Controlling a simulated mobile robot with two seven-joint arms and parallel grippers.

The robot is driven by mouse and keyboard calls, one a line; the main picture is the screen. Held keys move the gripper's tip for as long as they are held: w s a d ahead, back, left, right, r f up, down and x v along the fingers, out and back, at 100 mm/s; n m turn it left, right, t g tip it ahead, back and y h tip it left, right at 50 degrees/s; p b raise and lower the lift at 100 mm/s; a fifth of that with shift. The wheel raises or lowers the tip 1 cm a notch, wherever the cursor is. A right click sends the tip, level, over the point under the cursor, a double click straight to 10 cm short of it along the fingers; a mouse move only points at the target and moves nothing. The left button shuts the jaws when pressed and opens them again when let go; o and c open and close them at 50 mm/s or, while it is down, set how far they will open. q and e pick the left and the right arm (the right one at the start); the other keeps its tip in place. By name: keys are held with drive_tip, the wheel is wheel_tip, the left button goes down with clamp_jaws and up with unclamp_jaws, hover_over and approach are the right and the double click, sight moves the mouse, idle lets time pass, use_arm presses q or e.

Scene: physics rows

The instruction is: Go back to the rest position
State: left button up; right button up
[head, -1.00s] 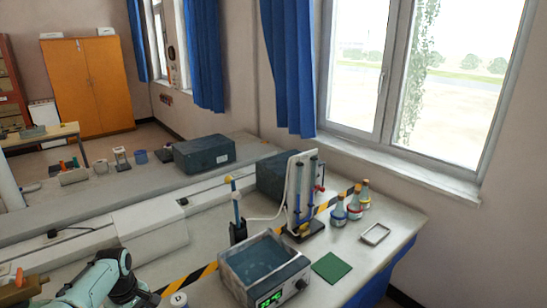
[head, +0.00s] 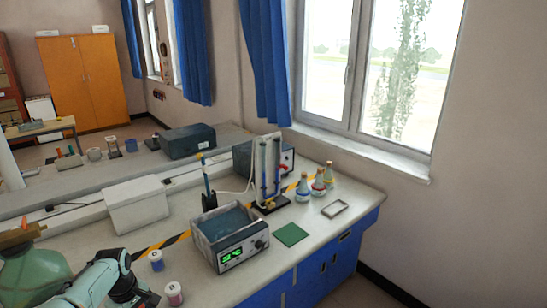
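My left arm (head: 100,275) comes in at the bottom left of the head view, a teal and dark grey link bent over the near edge of the bench. Its dark lower part runs down to the bottom edge of the picture, and no gripper fingers can be made out. My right arm and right gripper do not show. Nothing visible is held.
On the bench (head: 185,208) stand a water bath (head: 229,255) with a green display, a green mat (head: 291,234), a small tray (head: 335,208), several bottles (head: 303,190) and a tube stand (head: 267,170). Two small jars (head: 156,261) (head: 173,293) stand near my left arm.

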use_arm(q)
drive_tip(key=s+d+f+m+h, duration=0.1)
drive_tip(key=s+d+f+m, duration=0.2)
drive_tip(key=f, duration=0.6)
drive_tip(key=s+d+f+m+h, duration=0.1)
drive_tip(key=s+d+f, duration=0.2)
drive_tip(key=d+f, duration=0.35)
drive_tip(key=s+d+f+m, duration=0.1)
drive_tip(key=s+d+f, duration=0.2)
drive_tip(key=f, duration=0.7)
drive_tip(key=s+d+f+m+h, duration=0.1)
drive_tip(key=s+d, duration=0.4)
drive_tip(key=s, duration=0.5)
drive_tip(key=s+d+f+m, duration=0.3)
drive_tip(key=s+d+f, duration=0.3)
drive_tip(key=s, duration=0.3)
drive_tip(key=shift+s+g+h, duration=0.4)
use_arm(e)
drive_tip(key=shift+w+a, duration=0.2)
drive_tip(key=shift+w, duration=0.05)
use_arm(q)
drive_tip(key=shift+f, duration=0.15)
drive_tip(key=c, duration=0.8)
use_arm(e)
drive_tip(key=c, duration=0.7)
use_arm(q)
drive_tip(key=shift+a, duration=0.1)
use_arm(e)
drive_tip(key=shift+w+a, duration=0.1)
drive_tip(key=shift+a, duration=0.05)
